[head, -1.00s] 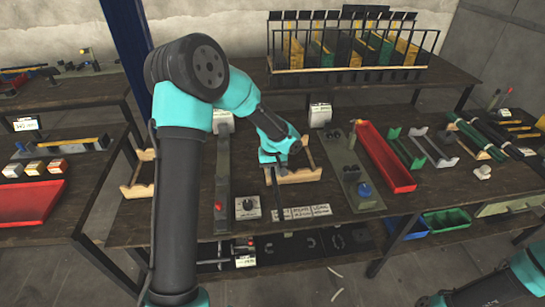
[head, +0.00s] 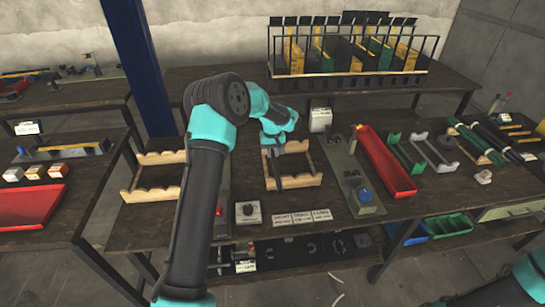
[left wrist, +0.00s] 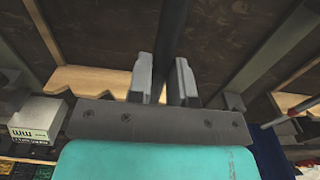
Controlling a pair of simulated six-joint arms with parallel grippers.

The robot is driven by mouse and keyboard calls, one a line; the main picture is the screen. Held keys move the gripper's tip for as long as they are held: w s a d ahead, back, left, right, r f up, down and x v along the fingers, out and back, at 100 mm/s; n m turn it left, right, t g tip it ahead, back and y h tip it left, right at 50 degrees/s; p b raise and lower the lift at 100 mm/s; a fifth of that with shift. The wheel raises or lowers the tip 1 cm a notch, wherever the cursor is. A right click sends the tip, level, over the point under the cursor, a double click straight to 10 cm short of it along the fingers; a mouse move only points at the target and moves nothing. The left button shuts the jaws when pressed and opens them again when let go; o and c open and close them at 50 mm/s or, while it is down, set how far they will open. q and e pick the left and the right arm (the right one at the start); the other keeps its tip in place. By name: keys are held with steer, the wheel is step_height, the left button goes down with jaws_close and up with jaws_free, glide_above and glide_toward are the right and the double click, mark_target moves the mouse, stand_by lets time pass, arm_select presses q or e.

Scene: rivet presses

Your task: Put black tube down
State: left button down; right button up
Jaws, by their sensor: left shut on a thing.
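My left gripper (head: 271,150) is over the wooden cradle (head: 294,182) in the middle of the front bench. In the left wrist view the gripper (left wrist: 162,85) is shut on the black tube (left wrist: 173,35), which runs away from between its two fingers. In the head view the tube (head: 272,170) shows only as a dark strip below the gripper. I cannot tell whether it touches the cradle. Scalloped wood (left wrist: 95,82) also shows beside the gripper in the wrist view. My right gripper is out of view.
A second wooden cradle (head: 133,195) stands to the left, partly behind my arm. Right of the middle cradle are a panel with a blue knob (head: 365,195) and a red tray (head: 386,165). A wire rack (head: 350,72) stands behind.

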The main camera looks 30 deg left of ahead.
mark_target(272, 150)
arm_select(q)
steer(key=shift+w+a, duration=0.3)
steer(key=shift+w, duration=0.15)
steer(key=shift+w, duration=0.1)
steer(key=shift+w+a, duration=0.15)
steer(key=shift+w, duration=0.05)
steer(key=shift+f, duration=1.8)
steer(key=shift+f, duration=0.15)
steer(key=c, duration=1)
jaws_free()
steer(key=shift+c, duration=0.2)
